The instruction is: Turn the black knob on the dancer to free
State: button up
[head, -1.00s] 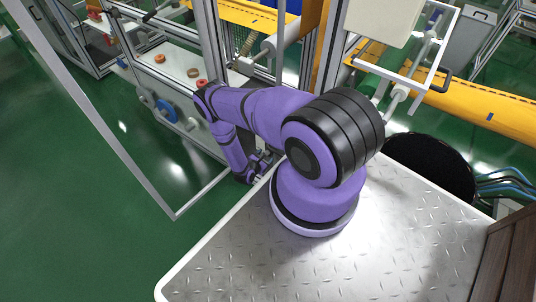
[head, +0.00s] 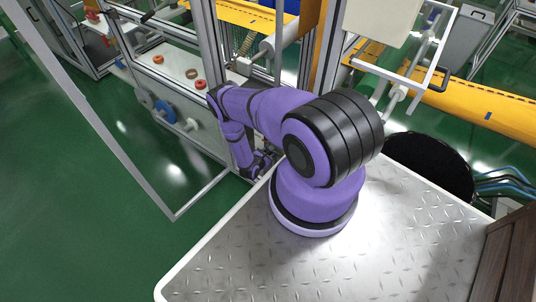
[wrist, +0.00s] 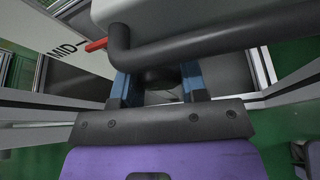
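In the wrist view, the two blue fingers of my gripper (wrist: 159,88) stand apart. A dark rounded shape (wrist: 158,78) shows between them, partly shaded; it may be the black knob, but I cannot tell for sure, nor whether the fingers touch it. A black bent bar (wrist: 215,40) crosses just beyond the fingertips. A red pointer (wrist: 96,45) lies beside the letters MID on a white plate (wrist: 45,38). In the head view, my gripper is low beside the plate-topped base edge, mostly hidden by its own dark wrist parts.
A grey rounded body (wrist: 190,14) fills the top of the wrist view. In the head view, a machine frame with metal posts (head: 212,60) stands close behind my arm.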

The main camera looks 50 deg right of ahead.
jog(key=shift+n+g, duration=0.7)
jog(key=shift+n, duration=0.4)
jog(key=o, duration=0.9)
jog(key=shift+o, duration=0.2)
jog(key=v, duration=1)
jog(key=shift+a, duration=0.4)
jog(key=shift+r, duration=0.1)
